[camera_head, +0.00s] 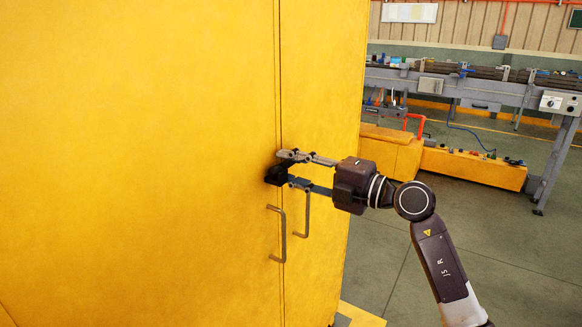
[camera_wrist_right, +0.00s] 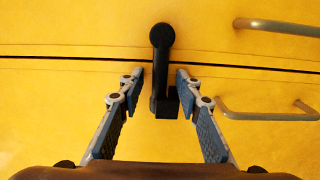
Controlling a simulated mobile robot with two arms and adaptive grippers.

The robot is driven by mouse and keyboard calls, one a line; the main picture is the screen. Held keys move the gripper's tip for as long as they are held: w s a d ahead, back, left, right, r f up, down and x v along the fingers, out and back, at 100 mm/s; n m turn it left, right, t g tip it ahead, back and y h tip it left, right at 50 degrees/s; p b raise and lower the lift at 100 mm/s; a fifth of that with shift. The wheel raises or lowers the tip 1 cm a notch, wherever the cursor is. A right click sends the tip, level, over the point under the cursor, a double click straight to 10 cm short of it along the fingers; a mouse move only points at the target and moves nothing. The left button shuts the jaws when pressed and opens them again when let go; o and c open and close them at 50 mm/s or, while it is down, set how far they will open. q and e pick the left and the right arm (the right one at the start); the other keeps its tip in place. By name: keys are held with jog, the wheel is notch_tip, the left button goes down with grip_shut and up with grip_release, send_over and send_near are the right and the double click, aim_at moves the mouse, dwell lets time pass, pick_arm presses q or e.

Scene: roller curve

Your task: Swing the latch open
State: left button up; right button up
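The latch is a small black handle (camera_head: 276,176) on the seam between the two doors of a tall yellow cabinet. In the right wrist view, the latch (camera_wrist_right: 161,50) has a rounded end across the dark seam and a blocky part pointing towards my palm. My right gripper (camera_head: 292,170) is open, with one finger on each side of the latch. In the right wrist view, its fingertips (camera_wrist_right: 160,75) lie close beside the latch with narrow gaps, and I see no clear contact. My left gripper is not in view.
Two bar-shaped door handles, one nearer (camera_head: 306,212) and one at the left (camera_head: 281,234), stick out just below the latch. The yellow cabinet (camera_head: 140,150) fills the left. A grey conveyor bench (camera_head: 510,92) stands behind at the right. The grey floor (camera_head: 510,235) on the right is clear.

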grip_shut()
jog(key=shift+f, duration=0.1)
jog(key=shift+w+d+f+n+b, duration=0.15)
jog(key=shift+f+n+b, duration=0.35)
jog(key=shift+n+b, duration=0.5)
jog(key=shift+w+f+n+b, duration=0.1)
jog(key=shift+f+n+b, duration=0.45)
jog(key=shift+n, duration=0.8)
jog(key=shift+w+d+f+n+b, duration=0.15)
jog(key=shift+f+n+b, duration=0.35)
jog(key=shift+n+b, duration=0.5)
jog(key=shift+n, duration=0.25)
jog(key=shift+o, duration=0.3)
grip_release()
